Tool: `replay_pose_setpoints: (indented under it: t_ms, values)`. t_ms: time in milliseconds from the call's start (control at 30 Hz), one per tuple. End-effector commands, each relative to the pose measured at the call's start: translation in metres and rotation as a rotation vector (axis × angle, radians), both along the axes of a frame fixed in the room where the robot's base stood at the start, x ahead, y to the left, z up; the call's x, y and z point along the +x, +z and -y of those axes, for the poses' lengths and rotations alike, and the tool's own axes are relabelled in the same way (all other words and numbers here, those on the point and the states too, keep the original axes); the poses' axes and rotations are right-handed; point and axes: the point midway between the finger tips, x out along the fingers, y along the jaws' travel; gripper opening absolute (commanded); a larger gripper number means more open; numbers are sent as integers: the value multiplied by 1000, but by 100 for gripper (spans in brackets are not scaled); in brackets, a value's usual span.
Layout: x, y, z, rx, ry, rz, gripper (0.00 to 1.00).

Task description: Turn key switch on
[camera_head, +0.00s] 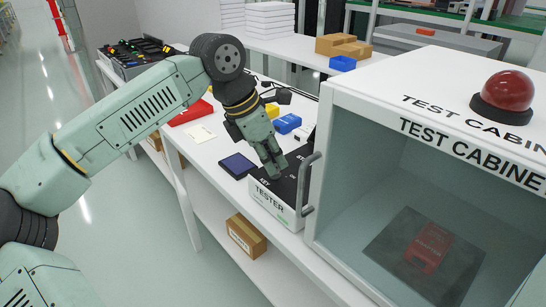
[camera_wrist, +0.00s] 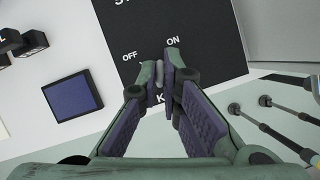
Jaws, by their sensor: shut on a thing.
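The tester (camera_head: 268,205) is a white box with a black top panel on the white bench, just left of the test cabinet. In the wrist view its black panel (camera_wrist: 205,25) carries the labels OFF on the left and ON at the upper right. My gripper (camera_head: 275,172) reaches down onto this panel. In the wrist view my gripper (camera_wrist: 164,68) is shut on the small grey key (camera_wrist: 159,73) between the two labels. The fingers hide most of the key, so I cannot tell its exact angle.
The test cabinet (camera_head: 385,110) with its grey door handle (camera_head: 307,185) stands close to the right of my gripper. A red beacon (camera_head: 505,92) sits on top. A dark blue pad (camera_head: 238,165) and a blue box (camera_head: 287,123) lie nearby on the bench.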

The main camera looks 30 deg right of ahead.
Motion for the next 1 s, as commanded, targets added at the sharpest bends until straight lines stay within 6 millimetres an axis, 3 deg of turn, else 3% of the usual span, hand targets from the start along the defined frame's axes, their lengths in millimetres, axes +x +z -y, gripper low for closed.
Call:
replay_pose_setpoints:
  t_ms: [500,1000]
  values:
    - [2,1,1,-1,-343,2,0]
    - [2,0,1,0,-406,2,0]
